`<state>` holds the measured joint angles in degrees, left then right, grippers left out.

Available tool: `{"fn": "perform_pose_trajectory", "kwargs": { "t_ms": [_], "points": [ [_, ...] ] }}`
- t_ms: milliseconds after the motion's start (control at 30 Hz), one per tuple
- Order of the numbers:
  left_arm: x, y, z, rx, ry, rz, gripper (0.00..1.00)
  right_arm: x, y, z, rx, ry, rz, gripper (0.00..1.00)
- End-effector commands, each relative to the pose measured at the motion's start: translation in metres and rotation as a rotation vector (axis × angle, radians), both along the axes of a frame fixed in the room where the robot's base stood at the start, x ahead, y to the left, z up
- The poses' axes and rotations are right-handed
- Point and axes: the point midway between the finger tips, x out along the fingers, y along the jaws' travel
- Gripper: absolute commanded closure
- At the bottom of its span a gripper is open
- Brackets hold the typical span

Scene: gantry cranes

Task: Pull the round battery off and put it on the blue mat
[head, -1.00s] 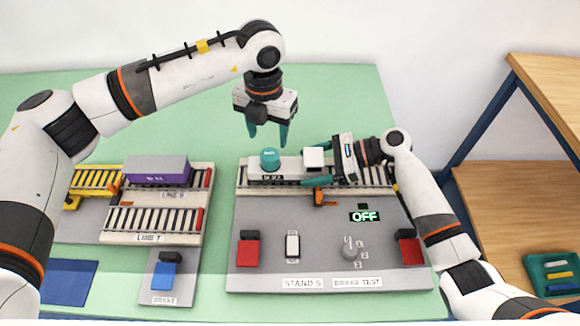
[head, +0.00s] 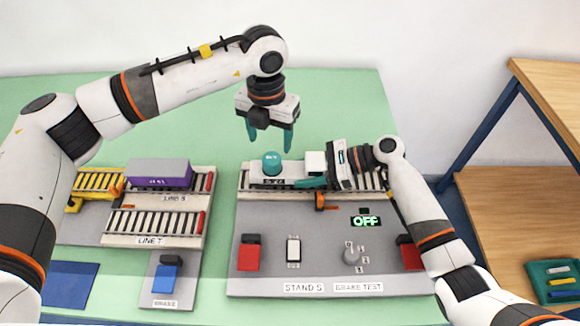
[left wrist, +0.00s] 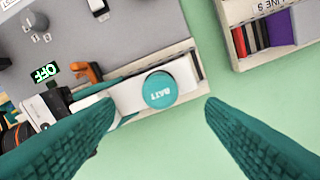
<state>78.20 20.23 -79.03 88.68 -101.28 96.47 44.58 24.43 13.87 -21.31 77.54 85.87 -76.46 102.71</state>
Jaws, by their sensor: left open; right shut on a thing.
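The round battery (head: 271,163) is a short teal cylinder sitting on a white carriage (head: 268,181) on the rollers of Stand S. In the left wrist view the battery (left wrist: 160,90) shows its lettered top between my finger tips. My left gripper (head: 271,142) is open and empty, pointing down just above and behind the battery, apart from it. My right gripper (head: 318,180) is shut on the white carriage, at its right side. The blue mat (head: 69,283) lies empty at the front left of the table.
Lines S and T, with a purple-sided box (head: 159,173) on the upper one, stand between the battery and the mat. A blue brake pedal (head: 165,279) is right of the mat. Stand S has red pedals, a switch, a knob and a lit OFF display (head: 366,221).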

Motion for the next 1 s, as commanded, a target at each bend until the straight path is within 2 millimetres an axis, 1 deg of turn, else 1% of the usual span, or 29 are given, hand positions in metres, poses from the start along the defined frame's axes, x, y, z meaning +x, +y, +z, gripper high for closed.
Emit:
{"fn": "perform_pose_trajectory", "kwargs": {
  "t_ms": [67, 167, 400, 567, 667, 767, 1000],
  "points": [
    [0.000, 0.000, 0.003, 0.000, -0.001, 0.035, 0.36, 0.000, 0.000, 0.000, 0.000, 0.001, -0.001, 0.92],
    [0.001, -0.001, 0.010, -0.002, -0.002, 0.144, 0.36, 0.000, 0.000, 0.000, 0.000, 0.001, -0.001, 0.92],
    [0.002, 0.000, 0.033, -0.002, -0.002, 0.491, 0.36, 0.000, 0.000, 0.000, -0.001, 0.001, -0.001, 0.92],
    [0.002, 0.000, 0.040, -0.001, -0.001, 0.621, 0.36, 0.000, 0.000, 0.000, -0.001, 0.001, -0.001, 0.92],
    [0.002, 0.000, 0.035, 0.001, 0.002, 0.646, 0.36, 0.000, 0.000, 0.000, -0.001, 0.001, -0.001, 0.92],
    [0.001, 0.001, 0.022, 0.002, 0.004, 0.647, 0.36, 0.000, 0.000, 0.000, -0.001, 0.001, -0.001, 0.92],
    [0.001, 0.001, -0.024, 0.002, 0.004, 0.646, 0.36, 0.000, 0.000, 0.000, -0.001, 0.001, -0.001, 0.92]
  ]
}}
